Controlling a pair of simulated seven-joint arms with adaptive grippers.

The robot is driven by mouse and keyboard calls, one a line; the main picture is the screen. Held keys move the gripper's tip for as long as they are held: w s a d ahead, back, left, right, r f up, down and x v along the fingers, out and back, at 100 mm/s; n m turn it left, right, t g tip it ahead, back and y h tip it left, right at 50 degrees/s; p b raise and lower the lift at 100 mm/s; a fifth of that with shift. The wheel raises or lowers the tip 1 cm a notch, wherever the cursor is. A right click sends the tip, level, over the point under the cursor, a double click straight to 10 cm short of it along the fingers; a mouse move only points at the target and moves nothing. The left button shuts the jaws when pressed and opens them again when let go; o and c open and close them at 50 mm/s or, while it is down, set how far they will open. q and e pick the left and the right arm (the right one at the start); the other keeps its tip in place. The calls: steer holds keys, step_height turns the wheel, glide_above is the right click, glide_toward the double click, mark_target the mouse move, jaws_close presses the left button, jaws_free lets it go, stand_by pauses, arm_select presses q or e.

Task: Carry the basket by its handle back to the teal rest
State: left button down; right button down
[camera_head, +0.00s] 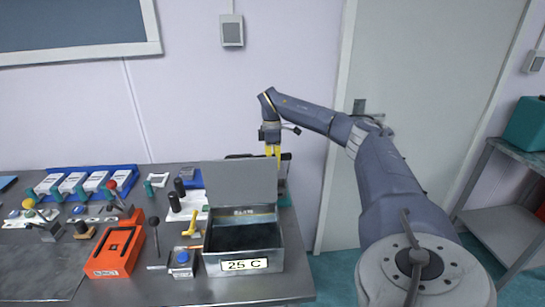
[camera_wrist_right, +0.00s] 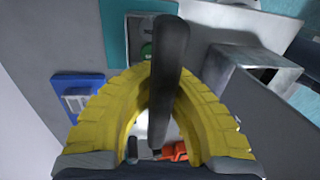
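My right gripper (camera_head: 272,152) has yellow fingers and points down behind the raised lid of the grey metal box marked "25 C". In the right wrist view its fingers (camera_wrist_right: 160,80) close around a dark bar-shaped handle (camera_wrist_right: 172,50), which runs between them and seems to touch both. The ends of a dark bar (camera_head: 286,156) also show beside the fingers in the head view. The basket's body cannot be made out. A teal piece, likely the rest (camera_head: 284,196), shows partly behind the box's right side; teal (camera_wrist_right: 116,35) also shows below the handle in the wrist view. My left gripper is out of view.
The open grey box (camera_head: 243,262) stands at the table's front right, its lid (camera_head: 240,182) upright. An orange device (camera_head: 116,250), a blue-knobbed block (camera_head: 181,262), a yellow tool (camera_head: 195,223) and dark cylinders (camera_head: 175,202) stand left of it. A blue rack (camera_head: 90,170) lies farther back.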

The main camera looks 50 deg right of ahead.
stand_by(0.3)
steer(key=c, duration=1.5)
jaws_free()
steer(key=shift+w+d+r, duration=0.25)
steer(key=shift+r, duration=1.7)
steer(key=shift+w+d+r, duration=0.2)
steer(key=shift+r, duration=1.8)
steer(key=shift+w+d+r, duration=0.25)
steer(key=shift+r, duration=1.7)
